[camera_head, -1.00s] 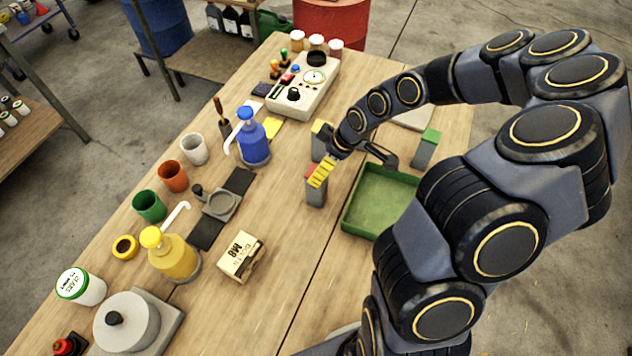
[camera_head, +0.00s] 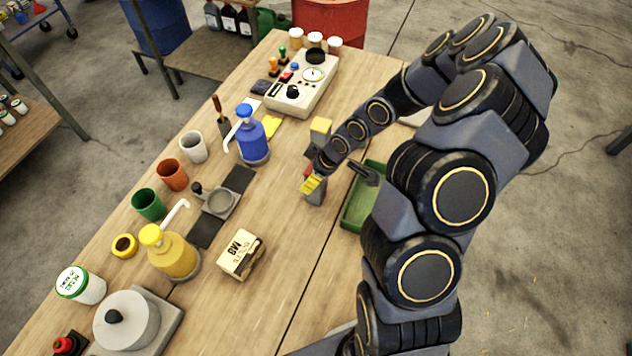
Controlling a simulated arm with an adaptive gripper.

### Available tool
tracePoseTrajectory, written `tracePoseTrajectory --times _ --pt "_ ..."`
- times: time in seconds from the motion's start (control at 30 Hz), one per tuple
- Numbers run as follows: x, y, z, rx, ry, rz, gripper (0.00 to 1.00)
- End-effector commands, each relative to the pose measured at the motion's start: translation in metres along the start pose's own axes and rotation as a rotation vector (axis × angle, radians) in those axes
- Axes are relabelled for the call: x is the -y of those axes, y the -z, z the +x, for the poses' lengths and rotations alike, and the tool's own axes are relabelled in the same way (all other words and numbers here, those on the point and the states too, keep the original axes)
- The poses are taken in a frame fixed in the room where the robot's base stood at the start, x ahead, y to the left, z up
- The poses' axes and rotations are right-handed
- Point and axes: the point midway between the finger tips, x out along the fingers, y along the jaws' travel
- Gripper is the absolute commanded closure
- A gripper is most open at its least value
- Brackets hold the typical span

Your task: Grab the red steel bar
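The red steel bar (camera_head: 316,196) is a short grey block with a red top, standing upright on the wooden table left of the green tray. My gripper (camera_head: 340,180) is over it with its fingers spread apart. The yellow-striped finger hides most of the red top. The dark finger is to the right, over the tray's left edge. I cannot tell whether the bar is between the fingers or touched by one.
A yellow-topped bar (camera_head: 320,132) stands just behind my gripper. The green tray (camera_head: 355,215) is partly hidden by my arm. A cardboard box (camera_head: 241,254), a blue pump bottle (camera_head: 252,140) and a yellow one (camera_head: 172,255) stand left. Bare table lies in front of the bar.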

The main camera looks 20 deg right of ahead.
Motion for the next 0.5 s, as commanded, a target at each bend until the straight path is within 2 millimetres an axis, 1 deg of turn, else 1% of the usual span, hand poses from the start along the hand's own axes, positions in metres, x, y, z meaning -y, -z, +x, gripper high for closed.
tracePoseTrajectory --times 0.37,0.5 --pt "-0.0004 0.0005 -0.0008 -0.001 -0.001 0.000 0.90" --pt "-0.0011 0.0025 -0.0059 0.000 -0.004 0.001 0.90"
